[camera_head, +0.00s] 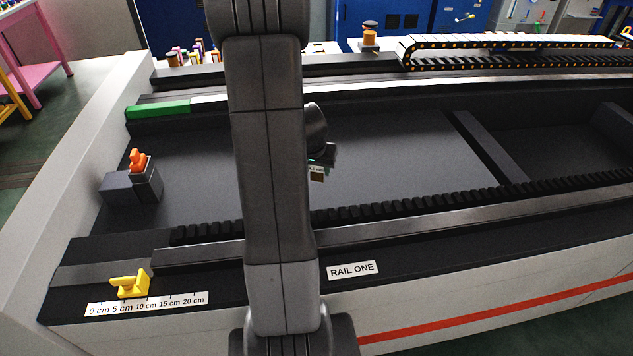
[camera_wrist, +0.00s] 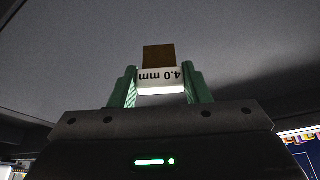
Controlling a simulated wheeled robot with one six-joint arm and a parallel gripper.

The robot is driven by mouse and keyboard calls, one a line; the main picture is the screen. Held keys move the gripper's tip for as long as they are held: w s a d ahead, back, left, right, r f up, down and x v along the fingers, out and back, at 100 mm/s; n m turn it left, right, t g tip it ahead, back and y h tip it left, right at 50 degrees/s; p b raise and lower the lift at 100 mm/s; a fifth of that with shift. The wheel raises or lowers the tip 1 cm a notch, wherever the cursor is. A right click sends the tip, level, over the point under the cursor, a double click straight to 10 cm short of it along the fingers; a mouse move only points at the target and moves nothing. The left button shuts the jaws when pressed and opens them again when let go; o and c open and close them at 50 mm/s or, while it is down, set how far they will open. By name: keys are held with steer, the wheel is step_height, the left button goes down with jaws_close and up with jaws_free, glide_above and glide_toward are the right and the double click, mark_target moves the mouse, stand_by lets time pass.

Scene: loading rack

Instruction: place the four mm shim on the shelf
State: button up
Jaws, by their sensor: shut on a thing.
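The four mm shim (camera_wrist: 160,80) is a small piece with a white face marked "4.0 mm" and a brown part. The lettering is upside down in the wrist view. My gripper (camera_wrist: 160,90) has its green fingers shut on either side of the white part. In the head view the shim (camera_head: 317,174) shows just below my gripper (camera_head: 322,160), above the dark machine bed and partly behind my arm. I cannot tell for sure which surface is the shelf; a ledge at the back left bears several small coloured pieces (camera_head: 190,54).
The machine bed (camera_head: 390,150) is dark and mostly clear, with a toothed rail in front. An orange piece (camera_head: 138,160) sits on a dark block at left. A yellow stop (camera_head: 131,284) stands by the printed scale.

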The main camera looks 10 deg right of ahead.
mark_target(317, 180)
steer(key=shift+f+b, duration=0.7)
steer(key=shift+f, duration=1.55)
steer(key=shift+f, duration=0.15)
steer(key=o, duration=1)
steer(key=shift+r, duration=0.2)
